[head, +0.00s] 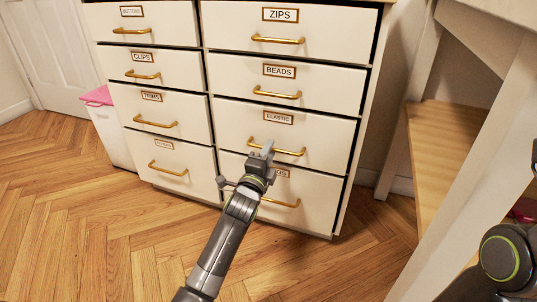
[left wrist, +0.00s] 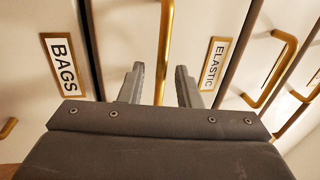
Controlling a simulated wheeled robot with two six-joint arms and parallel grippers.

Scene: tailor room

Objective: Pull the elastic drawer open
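The elastic drawer (head: 330,132) is a cream front with a framed ELASTIC label (head: 278,117) and a brass bar handle (head: 291,152). It looks shut, in the right column of the cabinet. My left gripper (head: 264,152) is at the left part of this handle. In the left wrist view the handle (left wrist: 165,45) runs between the two parted fingers (left wrist: 159,85), with a gap visible on each side. The ELASTIC label (left wrist: 214,63) is to the right of the fingers there. My right gripper is out of view; only part of my right arm shows at the right edge.
The BAGS drawer (head: 315,195) is directly below, its label partly hidden by my gripper. The BEADS drawer (head: 335,87) is above. A white table with a wooden shelf (head: 445,150) stands at the right. A white bin with a pink top (head: 98,95) is at the left. Floor in front is clear.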

